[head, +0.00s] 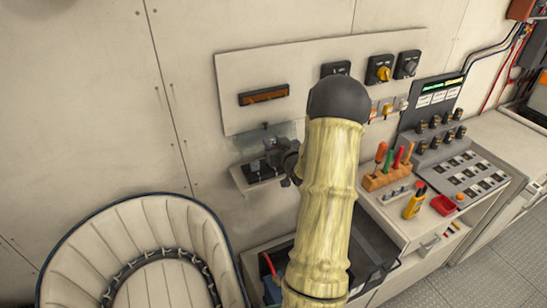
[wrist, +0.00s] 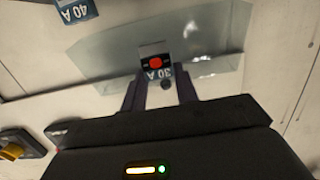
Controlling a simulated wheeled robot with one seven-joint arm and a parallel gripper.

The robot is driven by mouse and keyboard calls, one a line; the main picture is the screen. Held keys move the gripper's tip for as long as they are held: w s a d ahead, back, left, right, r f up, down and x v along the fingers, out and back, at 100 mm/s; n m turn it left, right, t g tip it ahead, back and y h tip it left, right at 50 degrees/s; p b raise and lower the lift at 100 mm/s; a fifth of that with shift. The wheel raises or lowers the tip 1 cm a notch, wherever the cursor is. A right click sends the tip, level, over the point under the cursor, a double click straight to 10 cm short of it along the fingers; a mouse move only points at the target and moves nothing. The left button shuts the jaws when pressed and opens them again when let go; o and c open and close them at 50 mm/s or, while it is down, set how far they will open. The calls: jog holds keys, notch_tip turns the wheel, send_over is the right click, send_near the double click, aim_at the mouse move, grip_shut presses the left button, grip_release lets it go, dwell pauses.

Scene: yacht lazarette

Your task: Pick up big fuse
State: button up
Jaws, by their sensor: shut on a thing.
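The big fuse appears in the wrist view as a small block (wrist: 153,50) with a dark face, a red dot and an upside-down label that looks like "30 A". My gripper (wrist: 159,92) is shut on it, one dark finger on each side. A clear, glassy cover (wrist: 210,62) lies behind and around the block. In the head view my gripper (head: 282,158) is at the small wall shelf (head: 242,180), beside the clear cover (head: 290,130). My arm hides part of this spot, and the fuse cannot be made out there.
A blue "40 A" label (wrist: 75,12) is at the wrist view's top edge. Rotary switches (head: 379,69) are on the wall panel. A cushioned chair (head: 75,235) stands at left.

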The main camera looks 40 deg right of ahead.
notch_tip(320, 180, up, 10)
jog(key=b, duration=0.1)
jog(key=shift+r, duration=0.15)
dwell(0.6)
